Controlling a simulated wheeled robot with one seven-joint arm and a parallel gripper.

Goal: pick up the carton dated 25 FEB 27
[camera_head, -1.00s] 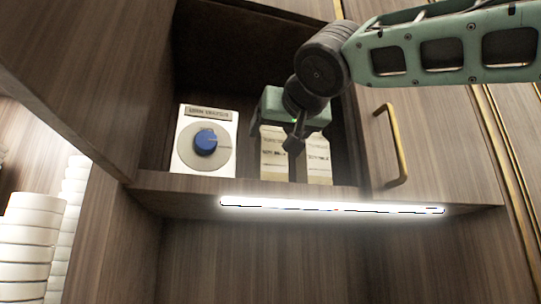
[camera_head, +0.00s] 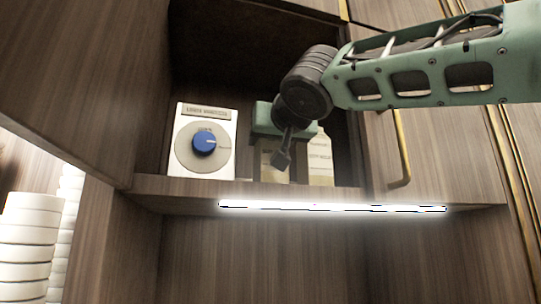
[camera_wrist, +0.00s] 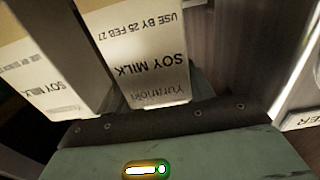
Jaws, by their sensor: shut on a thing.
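A pale carton (camera_wrist: 150,55) reading "SOY MILK" and "USE BY 25 FEB 27" shows upside down in the wrist view. My gripper (camera_head: 277,145) is shut on it, with a finger along each side. In the head view this carton (camera_head: 272,168) is at the front of the cupboard shelf, partly hidden behind my gripper. A second soy milk carton (camera_head: 320,160) stands just to its right. In the wrist view that second carton (camera_wrist: 40,85) is at the left, and its date cannot be read.
A white panel with a blue dial (camera_head: 203,142) is left of the cartons. The cupboard's side walls and the shelf edge (camera_head: 190,188) with its light strip (camera_head: 330,207) are close. A brass-handled door (camera_head: 430,150) is at right. White stacked dishes (camera_head: 28,245) stand lower left.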

